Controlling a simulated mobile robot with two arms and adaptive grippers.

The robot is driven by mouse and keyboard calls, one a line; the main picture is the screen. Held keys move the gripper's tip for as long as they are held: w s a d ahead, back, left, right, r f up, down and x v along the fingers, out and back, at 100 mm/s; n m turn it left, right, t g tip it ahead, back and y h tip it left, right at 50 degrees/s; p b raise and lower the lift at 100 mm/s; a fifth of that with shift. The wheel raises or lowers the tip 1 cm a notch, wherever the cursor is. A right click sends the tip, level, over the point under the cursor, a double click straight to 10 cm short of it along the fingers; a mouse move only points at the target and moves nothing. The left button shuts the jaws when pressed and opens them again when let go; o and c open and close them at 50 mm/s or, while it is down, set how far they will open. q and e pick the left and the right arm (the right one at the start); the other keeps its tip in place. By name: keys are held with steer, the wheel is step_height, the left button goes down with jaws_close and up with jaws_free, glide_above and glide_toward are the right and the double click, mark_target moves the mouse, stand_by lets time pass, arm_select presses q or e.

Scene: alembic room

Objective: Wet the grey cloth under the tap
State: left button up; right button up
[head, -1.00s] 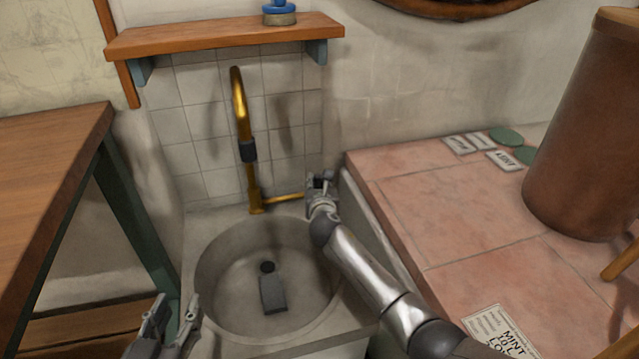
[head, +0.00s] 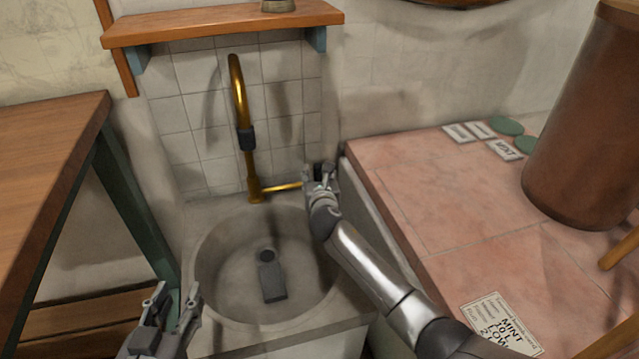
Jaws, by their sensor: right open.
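The grey cloth (head: 272,281) lies on the floor of the round stone basin (head: 211,298), beside the dark round drain. The gold tap (head: 240,95) with a black collar stands at the basin's back, its lever (head: 283,187) pointing right. I see no water at the spout. My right gripper (head: 319,170) is open at the right end of the lever; I cannot tell whether it touches. My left gripper (head: 176,292) is open and empty, low at the basin's front left, outside the rim.
A wooden shelf (head: 220,24) hangs above the tap. A wooden table (head: 45,150) stands at the left. A pink tiled counter (head: 440,200) at the right holds a brown cylinder (head: 585,130), labels, green discs and a paper card (head: 500,325).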

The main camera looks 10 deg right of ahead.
steer(key=shift+v, duration=2.6)
